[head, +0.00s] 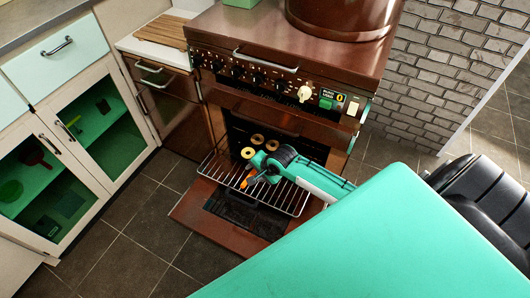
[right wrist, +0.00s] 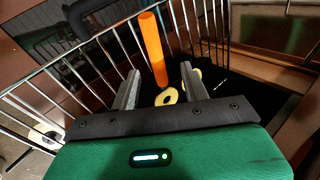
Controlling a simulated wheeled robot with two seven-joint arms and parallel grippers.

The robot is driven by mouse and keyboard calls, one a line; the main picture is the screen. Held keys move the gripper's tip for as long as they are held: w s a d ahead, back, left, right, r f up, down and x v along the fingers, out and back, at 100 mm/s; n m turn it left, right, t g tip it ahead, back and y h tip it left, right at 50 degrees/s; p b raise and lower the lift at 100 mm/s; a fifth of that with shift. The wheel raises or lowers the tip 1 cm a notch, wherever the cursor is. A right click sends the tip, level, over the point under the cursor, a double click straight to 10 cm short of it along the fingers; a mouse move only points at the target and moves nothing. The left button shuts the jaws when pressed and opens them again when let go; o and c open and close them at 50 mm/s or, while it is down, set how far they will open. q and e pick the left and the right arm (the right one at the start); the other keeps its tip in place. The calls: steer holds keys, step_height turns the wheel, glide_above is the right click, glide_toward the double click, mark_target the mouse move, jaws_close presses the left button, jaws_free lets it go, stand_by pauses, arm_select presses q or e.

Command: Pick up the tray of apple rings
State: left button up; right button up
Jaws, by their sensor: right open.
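Pale yellow apple rings (head: 248,152) lie at the mouth of the open oven in the head view, behind my right gripper. In the right wrist view, apple rings (right wrist: 166,97) show just past the fingers over a dark surface; whether that is their tray I cannot tell. My right gripper (head: 249,180) is over the pulled-out wire rack (head: 292,203). Its fingers (right wrist: 158,88) are apart in the right wrist view, with an orange rod (right wrist: 152,45) beyond and between them. The rod's lower end is near a ring; I cannot tell what it belongs to. My left gripper is not seen.
The brown oven door (head: 190,212) hangs open below the rack. A control panel (head: 270,80) with knobs is above the opening. Cupboards (head: 60,165) with glass doors stand at left. The tiled floor (head: 120,235) left of the door is clear.

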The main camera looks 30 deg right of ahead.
steer(key=b+x, duration=0.1)
steer(key=x, duration=0.3)
steer(key=shift+s, duration=0.15)
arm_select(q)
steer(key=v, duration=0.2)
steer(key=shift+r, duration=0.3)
arm_select(e)
jaws_close()
